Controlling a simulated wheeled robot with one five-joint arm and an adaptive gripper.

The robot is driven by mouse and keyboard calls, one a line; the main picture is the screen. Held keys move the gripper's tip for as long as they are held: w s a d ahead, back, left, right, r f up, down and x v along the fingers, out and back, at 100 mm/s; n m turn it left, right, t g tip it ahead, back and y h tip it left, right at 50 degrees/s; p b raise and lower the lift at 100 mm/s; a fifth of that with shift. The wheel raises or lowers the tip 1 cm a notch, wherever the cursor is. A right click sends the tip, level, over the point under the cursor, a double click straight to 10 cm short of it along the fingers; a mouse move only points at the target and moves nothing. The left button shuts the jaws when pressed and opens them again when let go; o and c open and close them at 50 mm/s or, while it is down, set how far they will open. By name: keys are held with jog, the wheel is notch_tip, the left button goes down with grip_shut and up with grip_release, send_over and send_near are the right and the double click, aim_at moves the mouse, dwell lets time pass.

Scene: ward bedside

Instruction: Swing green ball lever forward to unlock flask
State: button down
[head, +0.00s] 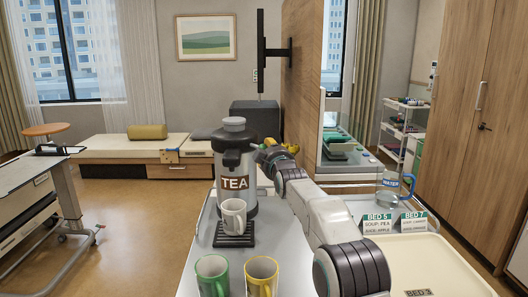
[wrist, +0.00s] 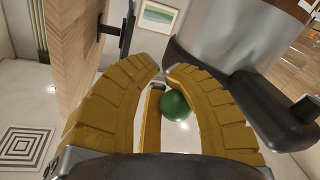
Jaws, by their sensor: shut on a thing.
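The tea flask (head: 231,163) stands upright on the tray, steel with a dark top, a grey lid and a "TEA" label. It fills the upper right of the wrist view (wrist: 235,32). The green ball (wrist: 175,106) of the lever shows between my yellow fingers, beside the flask's dark part. My gripper (head: 275,147) is at the right side of the flask's top, and in the wrist view my gripper (wrist: 163,80) is closed around the ball. A white mug (head: 233,216) stands on the black drip grid below the spout.
Green (head: 211,277) and yellow (head: 262,275) mugs stand on the tray's near edge. To the right are a water jug (head: 388,190), bed cards (head: 379,224) and a cream tray (head: 440,262). A wooden partition (head: 302,75) and wall-mounted screen (head: 261,55) stand behind the flask.

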aim_at(260, 146)
jog(key=shift+s+a+r, duration=0.4)
jog(key=shift+s+a, duration=0.05)
jog(key=shift+a, duration=0.15)
jog(key=c, duration=1.5)
grip_release()
jog(key=shift+s+r, duration=0.3)
jog(key=o, duration=0.3)
jog(key=shift+s+a+r+y, duration=0.1)
jog(key=shift+s+a+y, duration=0.25)
jog(key=shift+a, duration=0.25)
jog(key=shift+o, duration=1.4)
jog(key=shift+w+d+f, duration=0.1)
jog(key=shift+d+f, duration=0.05)
jog(key=shift+f, duration=0.05)
jog(key=shift+d, duration=0.1)
jog(key=shift+d+f, duration=0.1)
jog(key=shift+d, duration=0.05)
jog(key=v, duration=1.2)
jog(key=shift+a, duration=0.3)
